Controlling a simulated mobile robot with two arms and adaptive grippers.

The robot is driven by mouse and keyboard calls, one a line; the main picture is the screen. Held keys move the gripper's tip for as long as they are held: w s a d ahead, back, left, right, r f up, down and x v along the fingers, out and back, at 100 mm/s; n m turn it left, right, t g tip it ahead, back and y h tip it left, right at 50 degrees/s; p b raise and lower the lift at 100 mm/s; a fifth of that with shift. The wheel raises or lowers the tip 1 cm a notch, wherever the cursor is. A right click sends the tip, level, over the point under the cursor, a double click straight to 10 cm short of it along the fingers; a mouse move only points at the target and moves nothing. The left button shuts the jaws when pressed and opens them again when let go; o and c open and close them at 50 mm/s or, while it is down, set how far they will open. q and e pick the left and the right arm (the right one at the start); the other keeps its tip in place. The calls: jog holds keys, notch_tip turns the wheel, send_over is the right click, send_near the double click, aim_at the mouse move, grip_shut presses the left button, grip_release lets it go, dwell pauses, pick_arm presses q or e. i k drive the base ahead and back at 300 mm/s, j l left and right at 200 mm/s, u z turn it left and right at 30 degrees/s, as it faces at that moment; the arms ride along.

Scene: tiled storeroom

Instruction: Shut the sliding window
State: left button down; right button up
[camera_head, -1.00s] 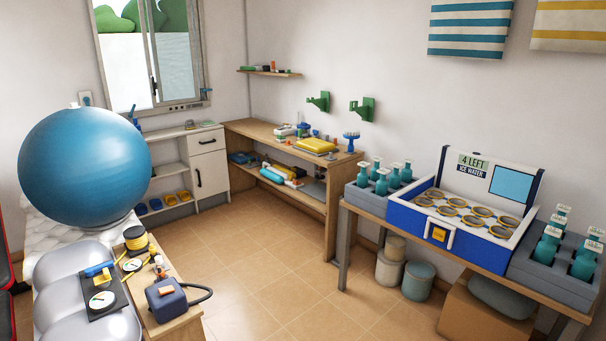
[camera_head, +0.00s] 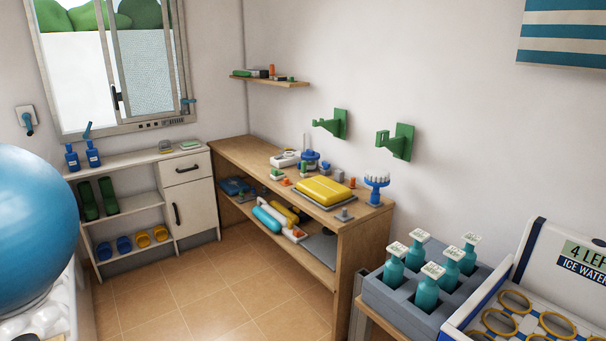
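The sliding window (camera_head: 146,72) is in the wall at the upper left, above a low white shelf unit. Its sliding pane stands at the right side of the frame. A dark handle (camera_head: 116,98) sits on the pane's left edge. The left part of the opening (camera_head: 72,85) shows bright ground and green bushes, and looks clear of the mesh-like pane. The top of the window is cut off by the picture edge. Neither of my grippers is in view.
The white shelf unit (camera_head: 133,161) stands below the window. A big blue ball (camera_head: 35,225) is at the left edge. A wooden workbench (camera_head: 232,152) runs along the right wall. A bottle crate (camera_head: 405,305) is at the lower right. Tiled floor (camera_head: 200,290) is free in the middle.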

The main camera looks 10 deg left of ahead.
aim_at(97, 4)
jog(key=i+j+u, duration=0.2)
jog(key=i+u, duration=0.2)
jog(key=i, duration=0.25)
jog(key=i+u, duration=0.35)
jog(key=i, duration=0.35)
jog(key=i+l+u, duration=0.15)
jog(key=i+u, duration=0.25)
jog(key=i, duration=0.3)
jog(key=i+j+z, duration=0.1)
jog(key=i, duration=0.35)
jog(key=i+j+z, duration=0.15)
jog(key=i, duration=0.35)
jog(key=i+j+z, duration=0.1)
jog(key=i, duration=0.35)
jog(key=i+j+z, duration=0.15)
jog(key=i, duration=0.3)
jog(key=j, duration=0.05)
